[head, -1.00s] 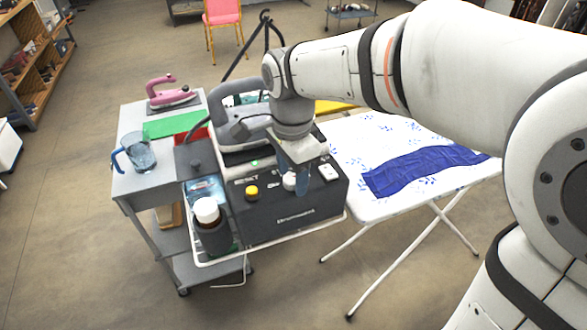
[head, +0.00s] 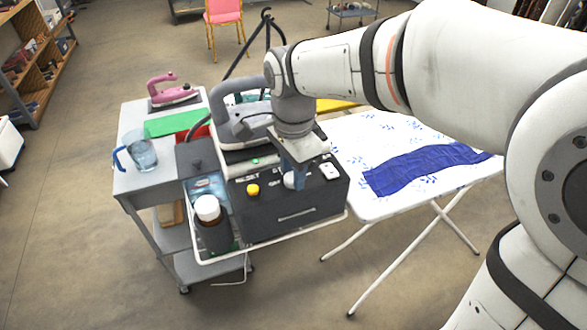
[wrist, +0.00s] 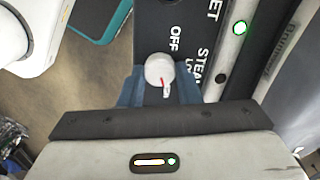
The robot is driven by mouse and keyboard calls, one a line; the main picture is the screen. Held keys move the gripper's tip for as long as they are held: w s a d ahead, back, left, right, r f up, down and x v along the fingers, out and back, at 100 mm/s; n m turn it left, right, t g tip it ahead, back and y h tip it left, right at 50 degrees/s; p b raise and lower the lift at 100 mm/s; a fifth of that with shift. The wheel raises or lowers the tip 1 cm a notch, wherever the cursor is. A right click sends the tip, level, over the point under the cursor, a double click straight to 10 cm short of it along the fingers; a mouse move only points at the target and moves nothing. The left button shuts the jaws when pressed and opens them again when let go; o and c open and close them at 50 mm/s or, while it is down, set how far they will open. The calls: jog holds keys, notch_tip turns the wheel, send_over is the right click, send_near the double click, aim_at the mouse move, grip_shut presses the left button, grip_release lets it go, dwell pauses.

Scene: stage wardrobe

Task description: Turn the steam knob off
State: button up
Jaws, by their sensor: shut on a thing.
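The steam knob (wrist: 159,69) is round and white with a red pointer line, on the dark panel of the steam station (head: 285,216). In the wrist view, its red line points toward the lower edge of the picture, away from the printed word OFF (wrist: 175,39). The word STEAM is printed beside it. My gripper (wrist: 160,88) has its blue fingers on both sides of the knob and is shut on it. In the head view, my gripper (head: 294,180) reaches down onto the panel and hides part of the knob.
A grey iron (head: 238,125) stands on the station behind. A white-capped bottle (head: 208,210) is at the front left. An ironing board (head: 355,145) with blue cloth is at right.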

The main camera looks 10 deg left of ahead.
jog(key=n+p, duration=0.1)
jog(key=n, duration=1.3)
jog(key=shift+a+p, duration=0.1)
jog(key=shift+p, duration=0.2)
jog(key=n, duration=0.3)
jog(key=shift+n, duration=0.4)
jog(key=n, duration=0.3)
jog(key=shift+n, duration=0.3)
jog(key=n, duration=0.6)
jog(key=shift+p, duration=0.4)
jog(key=o, duration=1)
jog(key=shift+c, duration=0.2)
